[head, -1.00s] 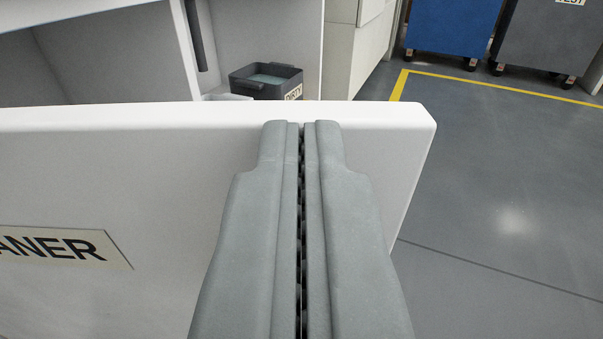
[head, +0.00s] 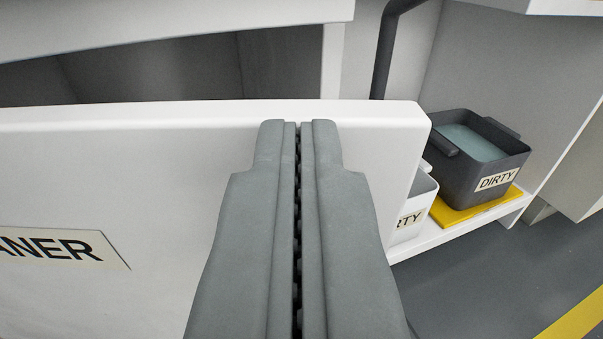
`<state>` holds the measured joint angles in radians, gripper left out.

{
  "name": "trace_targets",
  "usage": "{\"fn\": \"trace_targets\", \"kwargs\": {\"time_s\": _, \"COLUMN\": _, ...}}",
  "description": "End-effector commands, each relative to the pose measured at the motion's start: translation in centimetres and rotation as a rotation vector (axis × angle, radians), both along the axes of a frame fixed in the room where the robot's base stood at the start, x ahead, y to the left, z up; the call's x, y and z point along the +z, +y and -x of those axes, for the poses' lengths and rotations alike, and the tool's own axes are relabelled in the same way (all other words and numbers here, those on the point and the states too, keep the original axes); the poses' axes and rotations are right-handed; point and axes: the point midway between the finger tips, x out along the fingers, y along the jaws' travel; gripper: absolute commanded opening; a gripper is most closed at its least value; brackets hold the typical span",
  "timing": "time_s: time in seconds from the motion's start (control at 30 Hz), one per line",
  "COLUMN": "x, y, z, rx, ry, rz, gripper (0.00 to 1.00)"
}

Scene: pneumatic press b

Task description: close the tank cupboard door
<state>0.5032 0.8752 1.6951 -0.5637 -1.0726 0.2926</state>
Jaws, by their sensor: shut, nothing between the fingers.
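The tank cupboard door (head: 150,180) is a thick white panel that fills the lower left of the head view. It carries a label that ends in "ANER" (head: 50,245). The door stands partly open, with the dark cupboard interior (head: 200,72) showing above its top edge. My gripper (head: 298,125) is shut and empty. Its fingers lie in front of the door's outer face near the free right edge, with the tips at the top edge. They look to be against the face, but contact itself is hidden. The hinge and the lower door are out of view.
Right of the door, a dark grey bin (head: 470,160) labelled "DIRTY" stands on a yellow mat (head: 475,207) on a white shelf. A white bin (head: 418,205) is partly hidden behind the door edge. A dark pipe (head: 385,50) rises behind. Grey floor is clear at lower right.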

Motion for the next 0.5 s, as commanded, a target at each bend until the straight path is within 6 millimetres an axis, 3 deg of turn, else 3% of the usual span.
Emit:
{"fn": "trace_targets", "kwargs": {"time_s": 0.2, "x": -0.1, "y": -0.2, "z": -5.4, "rx": 0.161, "ry": 0.000, "rz": 0.002, "gripper": 0.00}}
{"fn": "trace_targets", "kwargs": {"time_s": 0.5, "x": 0.0, "y": 0.6, "z": -9.9, "rx": 0.266, "ry": -0.001, "rz": 0.000, "gripper": 0.00}}
